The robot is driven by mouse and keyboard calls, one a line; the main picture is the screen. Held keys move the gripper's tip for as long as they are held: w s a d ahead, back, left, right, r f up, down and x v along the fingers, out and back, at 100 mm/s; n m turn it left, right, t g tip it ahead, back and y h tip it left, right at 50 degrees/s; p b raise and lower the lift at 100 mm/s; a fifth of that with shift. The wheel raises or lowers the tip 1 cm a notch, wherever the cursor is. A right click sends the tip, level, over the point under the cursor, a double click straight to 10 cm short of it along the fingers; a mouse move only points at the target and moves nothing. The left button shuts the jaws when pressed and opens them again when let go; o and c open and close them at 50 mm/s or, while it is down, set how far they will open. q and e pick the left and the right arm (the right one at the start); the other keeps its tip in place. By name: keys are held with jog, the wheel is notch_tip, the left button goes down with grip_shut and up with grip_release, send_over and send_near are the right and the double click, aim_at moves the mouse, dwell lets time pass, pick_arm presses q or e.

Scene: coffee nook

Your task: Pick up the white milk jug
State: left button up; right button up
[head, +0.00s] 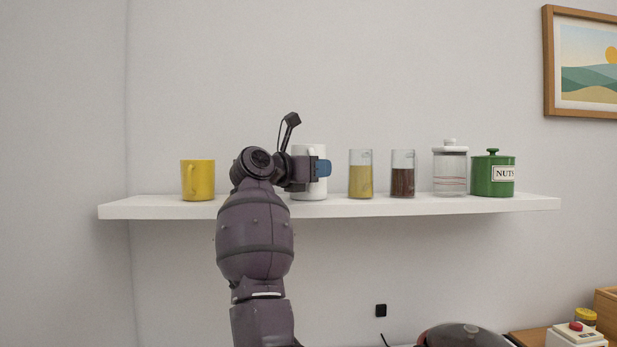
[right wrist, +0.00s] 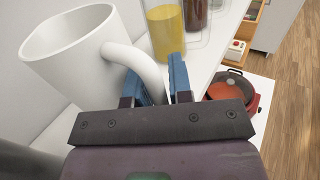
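The white milk jug (head: 308,193) stands upright on the wall shelf, partly hidden by my right gripper (head: 318,168). Its open mouth and body (right wrist: 75,58) fill the upper left of the right wrist view. Its handle (right wrist: 134,55) curves down between the blue fingers of my right gripper (right wrist: 157,80). The fingers are close together, one on each side of the handle, and appear shut on it. The exact contact is partly hidden by the handle. The jug's base appears level with the shelf top. My left gripper is in neither view.
The white shelf (head: 420,208) also holds a yellow mug (head: 198,181) at left. To the jug's right stand a yellow-filled glass (head: 360,182), a dark-filled glass (head: 402,184), a lidded clear jar (head: 450,175) and a green nuts canister (head: 484,178).

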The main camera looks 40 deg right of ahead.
grip_shut()
jog(key=shift+r, duration=0.1)
notch_tip(320, 180, up, 20)
jog(key=p, duration=0.2)
dwell(0.4)
